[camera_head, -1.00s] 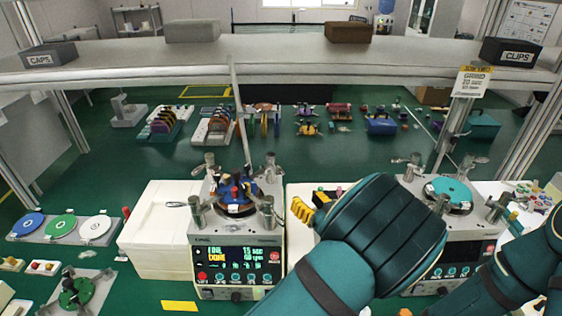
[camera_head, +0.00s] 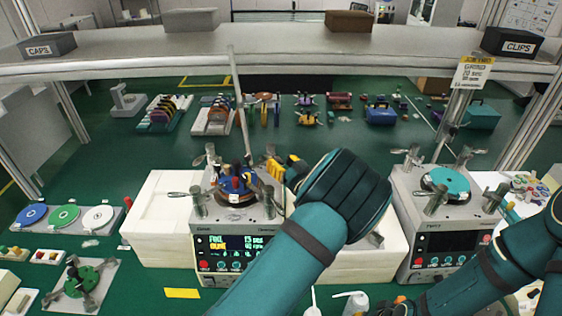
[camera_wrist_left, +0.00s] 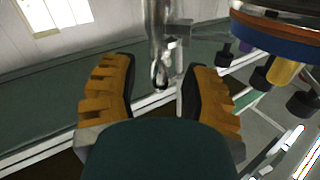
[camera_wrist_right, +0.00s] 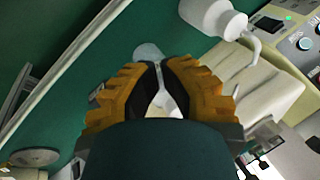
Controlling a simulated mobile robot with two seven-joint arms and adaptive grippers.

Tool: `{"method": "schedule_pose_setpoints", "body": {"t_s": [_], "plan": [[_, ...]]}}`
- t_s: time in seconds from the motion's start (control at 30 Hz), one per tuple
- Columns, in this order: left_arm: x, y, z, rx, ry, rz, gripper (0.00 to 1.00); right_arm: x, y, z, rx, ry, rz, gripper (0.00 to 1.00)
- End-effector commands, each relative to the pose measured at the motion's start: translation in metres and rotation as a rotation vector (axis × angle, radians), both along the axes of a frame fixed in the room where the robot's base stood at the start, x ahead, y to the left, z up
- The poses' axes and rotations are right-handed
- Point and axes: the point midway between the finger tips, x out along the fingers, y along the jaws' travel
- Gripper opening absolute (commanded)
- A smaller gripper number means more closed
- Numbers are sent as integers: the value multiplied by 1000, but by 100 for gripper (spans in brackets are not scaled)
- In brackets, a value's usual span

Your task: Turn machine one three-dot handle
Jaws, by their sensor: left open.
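Machine one (camera_head: 236,258) appears to be the left lapping machine, with a lit display and a blue disc (camera_head: 236,184) bearing several coloured pegs on top. Metal clamp posts with lever handles stand around the disc; I cannot make out dots on them. My left gripper (camera_head: 283,166) is at the machine's back right corner, fingers open. In the left wrist view, a metal post (camera_wrist_left: 159,45) with a rounded end shows between and beyond the left fingertips (camera_wrist_left: 160,80), with no visible grip.
A second machine (camera_head: 455,248) with a teal disc stands right. A white dispenser bottle (camera_wrist_right: 213,15) is beside my right gripper. White blocks (camera_head: 160,225) flank machine one. Coloured discs (camera_head: 65,216) lie left. A grey shelf (camera_head: 280,52) spans above.

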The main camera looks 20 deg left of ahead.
Motion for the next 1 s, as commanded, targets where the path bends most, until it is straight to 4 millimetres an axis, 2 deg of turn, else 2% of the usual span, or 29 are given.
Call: {"method": "schedule_pose_setpoints", "body": {"t_s": [0.4,0.53,1.0], "plan": [[5,4,0,1,-1,-1,46,0,0,1,0,0,0,0],[5,4,0,0,0,0,0,0,0,1,0,0,0,0],[7,6,-1,0,1,8,0,0,0,-1,0,0,0,0]]}}
